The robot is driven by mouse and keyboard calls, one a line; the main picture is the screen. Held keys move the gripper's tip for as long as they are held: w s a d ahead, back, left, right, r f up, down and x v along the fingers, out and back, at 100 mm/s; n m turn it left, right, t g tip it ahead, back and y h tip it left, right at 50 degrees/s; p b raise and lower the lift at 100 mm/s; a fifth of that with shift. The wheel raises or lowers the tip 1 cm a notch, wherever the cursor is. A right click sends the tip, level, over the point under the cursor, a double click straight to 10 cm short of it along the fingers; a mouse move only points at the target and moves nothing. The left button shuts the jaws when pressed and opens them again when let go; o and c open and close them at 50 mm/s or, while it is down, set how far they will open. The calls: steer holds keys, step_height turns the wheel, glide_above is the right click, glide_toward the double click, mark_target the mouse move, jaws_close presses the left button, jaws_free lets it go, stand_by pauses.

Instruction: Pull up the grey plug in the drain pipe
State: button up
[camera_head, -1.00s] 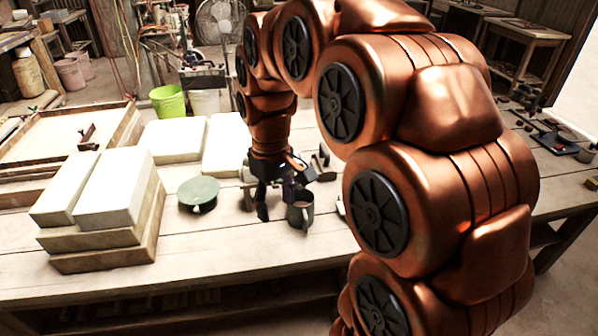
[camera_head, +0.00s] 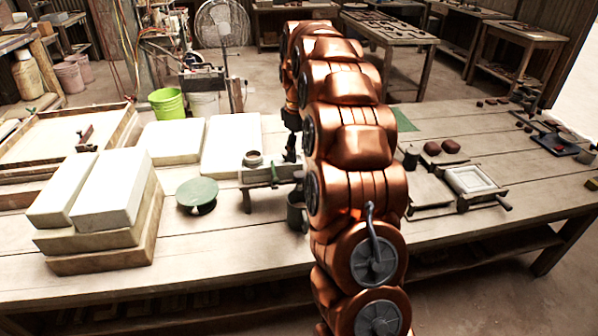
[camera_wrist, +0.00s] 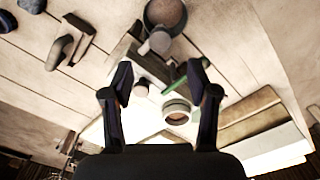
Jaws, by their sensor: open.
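My gripper (camera_head: 291,150) hangs behind the wooden trough on the table, partly covered by my arm. In the wrist view its two dark fingers (camera_wrist: 160,78) are spread apart with nothing held between them. The wooden trough (camera_head: 262,180) stands on the table with a small grey piece (camera_head: 274,172) upright at it, perhaps the plug in its pipe. I cannot clearly tell plug from pipe at this size.
A green round disc (camera_head: 198,193) and stacked white slabs (camera_head: 105,190) are at left. A tile press (camera_head: 470,183) is at right. Front table boards are clear.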

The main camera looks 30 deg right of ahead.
mark_target(299, 174)
steer(key=shift+f+p, duration=0.8)
steer(key=shift+f, duration=3.05)
jaws_close()
